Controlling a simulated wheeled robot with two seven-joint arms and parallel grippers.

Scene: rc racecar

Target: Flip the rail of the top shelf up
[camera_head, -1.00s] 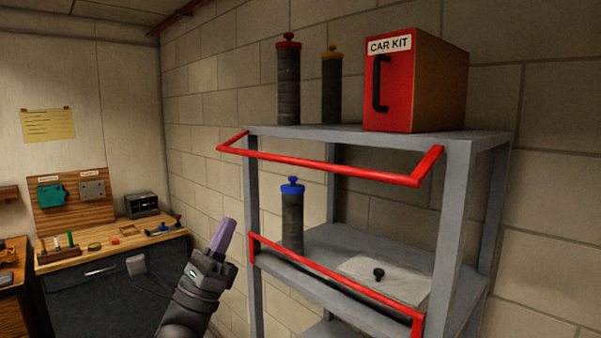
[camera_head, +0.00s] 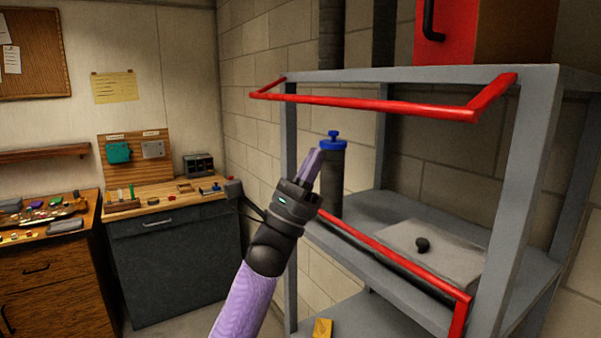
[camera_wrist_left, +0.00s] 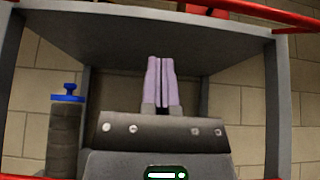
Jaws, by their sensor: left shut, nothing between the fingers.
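The red rail (camera_head: 375,104) of the top shelf sticks out in front of the grey shelf unit, hanging a little below the level of the top board (camera_head: 410,74). It also shows along the upper edge of the left wrist view (camera_wrist_left: 262,11). My left gripper (camera_head: 311,166) has purple fingers that are shut and empty. It is below the rail, apart from it, in front of the opening between the top and middle shelves. In the left wrist view the fingers (camera_wrist_left: 161,83) point at the underside of the top board. My right gripper is not in view.
A dark cylinder with a blue cap (camera_head: 331,180) stands on the middle shelf behind my left gripper. A second red rail (camera_head: 395,258) crosses the middle shelf's front. A red-fronted box (camera_head: 444,32) stands on top. Workbenches (camera_head: 172,255) stand at the left.

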